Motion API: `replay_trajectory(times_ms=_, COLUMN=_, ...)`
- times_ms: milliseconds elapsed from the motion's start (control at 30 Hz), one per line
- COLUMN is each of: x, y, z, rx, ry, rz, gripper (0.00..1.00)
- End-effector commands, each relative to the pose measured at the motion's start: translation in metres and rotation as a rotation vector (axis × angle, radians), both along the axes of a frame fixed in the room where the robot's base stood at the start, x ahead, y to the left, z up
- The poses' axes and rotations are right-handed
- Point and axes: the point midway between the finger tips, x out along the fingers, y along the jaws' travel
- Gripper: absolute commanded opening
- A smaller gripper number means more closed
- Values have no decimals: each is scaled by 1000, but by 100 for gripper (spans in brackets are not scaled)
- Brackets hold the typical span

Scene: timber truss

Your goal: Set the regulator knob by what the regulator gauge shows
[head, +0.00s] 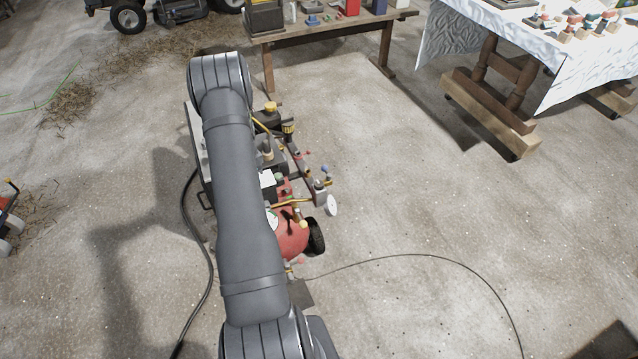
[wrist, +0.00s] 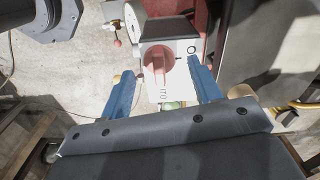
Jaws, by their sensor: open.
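The red air compressor (head: 291,238) stands on the floor, partly hidden behind my arm in the head view. A round white gauge (head: 332,205) sticks out at its right; its reading is too small to tell. In the wrist view, part of a pale round gauge (wrist: 134,22) shows at the top, cut off, with no readable needle. My gripper (wrist: 162,69) is open and empty, its blue fingers at either side of a white switch box with a red rotary knob (wrist: 159,68), marked "O" and partly hidden lettering. I cannot tell which part is the regulator knob.
A small red ball-ended fitting (wrist: 117,43) lies left of the switch box. A black cable (head: 188,260) and a thin hose (head: 430,258) run over the floor. A workbench (head: 330,25) and a cloth-covered table (head: 540,75) stand behind; the floor at right is mostly clear.

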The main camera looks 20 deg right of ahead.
Motion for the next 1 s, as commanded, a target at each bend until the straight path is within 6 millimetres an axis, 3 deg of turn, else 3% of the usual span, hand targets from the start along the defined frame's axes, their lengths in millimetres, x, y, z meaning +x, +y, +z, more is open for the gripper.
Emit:
replay_trajectory(times_ms=167, x=6, y=-32, z=4, rx=-1, ry=-1, rz=137, gripper=57)
replay_trajectory(times_ms=400, x=12, y=-110, z=14, rx=-1, ry=-1, rz=512, gripper=57)
replay_trajectory(times_ms=700, x=4, y=-207, z=28, rx=-2, ry=0, rz=976, gripper=57)
replay_trajectory(times_ms=833, x=-1, y=-233, z=33, rx=-1, ry=0, rz=1112, gripper=57)
replay_trajectory(times_ms=1000, x=-5, y=-247, z=34, rx=0, ry=1, rz=1194, gripper=57)
